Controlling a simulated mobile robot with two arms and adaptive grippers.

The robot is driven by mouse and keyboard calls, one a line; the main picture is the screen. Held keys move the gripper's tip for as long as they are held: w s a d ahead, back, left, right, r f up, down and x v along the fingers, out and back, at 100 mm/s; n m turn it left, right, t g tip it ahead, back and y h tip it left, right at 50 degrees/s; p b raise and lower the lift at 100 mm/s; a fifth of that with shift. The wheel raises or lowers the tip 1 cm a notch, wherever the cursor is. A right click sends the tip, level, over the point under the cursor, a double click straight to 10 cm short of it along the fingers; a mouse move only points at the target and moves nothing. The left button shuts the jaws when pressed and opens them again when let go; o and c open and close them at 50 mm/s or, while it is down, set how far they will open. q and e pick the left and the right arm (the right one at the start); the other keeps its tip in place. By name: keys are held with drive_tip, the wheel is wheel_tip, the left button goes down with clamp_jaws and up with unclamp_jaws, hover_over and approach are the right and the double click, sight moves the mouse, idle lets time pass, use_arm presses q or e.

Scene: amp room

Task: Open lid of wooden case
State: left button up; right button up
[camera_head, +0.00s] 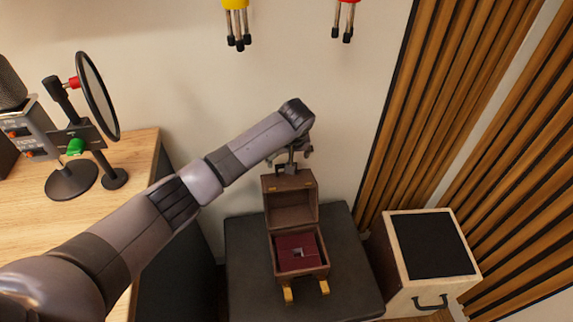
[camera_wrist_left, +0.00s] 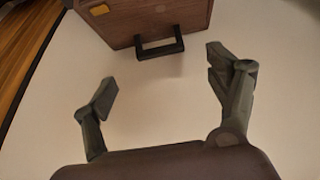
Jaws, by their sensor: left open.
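The wooden case (camera_head: 318,272) stands on a dark top, and its lid (camera_head: 290,206) is raised upright at the back. Two gold latches hang at the front. In the left wrist view the lid (camera_wrist_left: 165,18) is at the top, with its black handle (camera_wrist_left: 160,48) pointing toward the gripper. My left gripper (camera_wrist_left: 160,82) is open and empty, its fingers apart from the handle. In the head view the left gripper (camera_head: 290,158) is just above the lid's top edge. My right gripper is not in view.
The case stands on a dark stand (camera_head: 245,260). A wooden box (camera_head: 430,250) with a black top and handle is to its right, beside slatted wall panels (camera_head: 455,100). A desk (camera_head: 135,165) with a microphone and pop filter (camera_head: 97,95) is at left. Plain wall lies behind.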

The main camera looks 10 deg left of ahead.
sight(291, 187)
use_arm(q)
drive_tip(key=b+x, duration=0.1)
drive_tip(key=x, duration=0.5)
drive_tip(key=shift+w+f, duration=0.15)
drive_tip(key=shift+f, duration=0.15)
drive_tip(key=shift+c, duration=0.4)
drive_tip(key=c, duration=1.6)
drive_tip(key=s+r+p, duration=0.1)
drive_tip(key=p, duration=0.2)
drive_tip(key=s+d+r+t+p, duration=0.1)
drive_tip(key=p, duration=0.2)
drive_tip(key=shift+s, duration=0.2)
drive_tip(key=s+p, duration=0.1)
drive_tip(key=s+d+p, duration=0.1)
drive_tip(key=s+r+t+p, duration=0.1)
drive_tip(key=shift+d+y, duration=0.15)
drive_tip(key=shift+y, duration=0.25)
drive_tip(key=shift+s+p, duration=0.15)
drive_tip(key=shift+p, duration=0.3)
drive_tip(key=shift+f, duration=0.25)
